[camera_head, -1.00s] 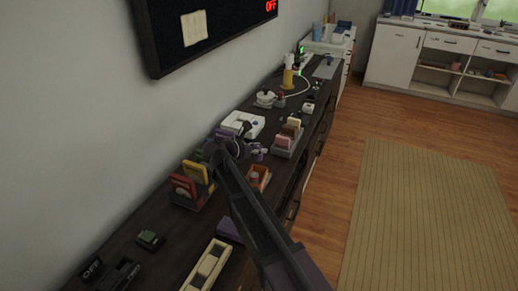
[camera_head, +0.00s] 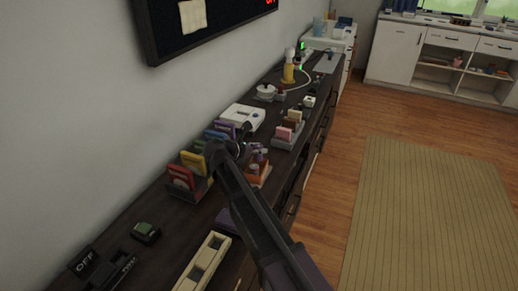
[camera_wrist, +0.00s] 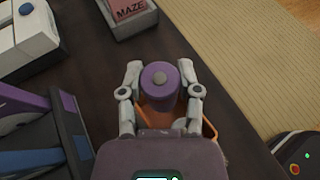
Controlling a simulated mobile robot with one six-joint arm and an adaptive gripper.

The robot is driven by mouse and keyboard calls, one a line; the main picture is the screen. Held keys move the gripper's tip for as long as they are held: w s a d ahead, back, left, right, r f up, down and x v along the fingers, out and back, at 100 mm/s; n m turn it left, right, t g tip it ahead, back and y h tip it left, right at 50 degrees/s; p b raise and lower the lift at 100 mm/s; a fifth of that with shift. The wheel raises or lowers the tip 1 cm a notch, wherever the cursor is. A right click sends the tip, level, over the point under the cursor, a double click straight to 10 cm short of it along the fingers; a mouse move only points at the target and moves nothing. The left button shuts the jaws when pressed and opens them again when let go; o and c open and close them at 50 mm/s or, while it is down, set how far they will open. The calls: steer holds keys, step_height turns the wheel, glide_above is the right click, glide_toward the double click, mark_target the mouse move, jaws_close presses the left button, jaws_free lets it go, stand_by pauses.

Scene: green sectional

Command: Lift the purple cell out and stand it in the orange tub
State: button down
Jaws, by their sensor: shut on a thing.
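The purple cell (camera_wrist: 160,82) is a short round cylinder with a pale nub on its upper end. In the wrist view my gripper (camera_wrist: 161,94) is shut on it, a finger on each side. The cell looks upright, with its nub end towards the wrist camera. The orange tub (camera_wrist: 208,133) shows below and around the near side of the cell; I cannot tell whether the cell touches it. A pale round thing shows inside the tub. In the head view the tub (camera_head: 262,176) stands close by my gripper (camera_head: 257,153), partly hidden by my arm.
A rack of coloured cartridges (camera_head: 192,168) stands left of the tub, and a grey holder with pink cards (camera_head: 286,136) behind it. A white console (camera_head: 243,116) lies near the wall. A cream slotted tray (camera_head: 205,262) and a purple block (camera_head: 228,220) lie nearer.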

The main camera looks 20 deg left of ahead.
mark_target(255, 158)
steer(key=shift+f+b, duration=2.1)
steer(key=shift+f, duration=0.2)
steer(key=shift+c, duration=1.1)
jaws_free()
steer(key=shift+r, duration=0.2)
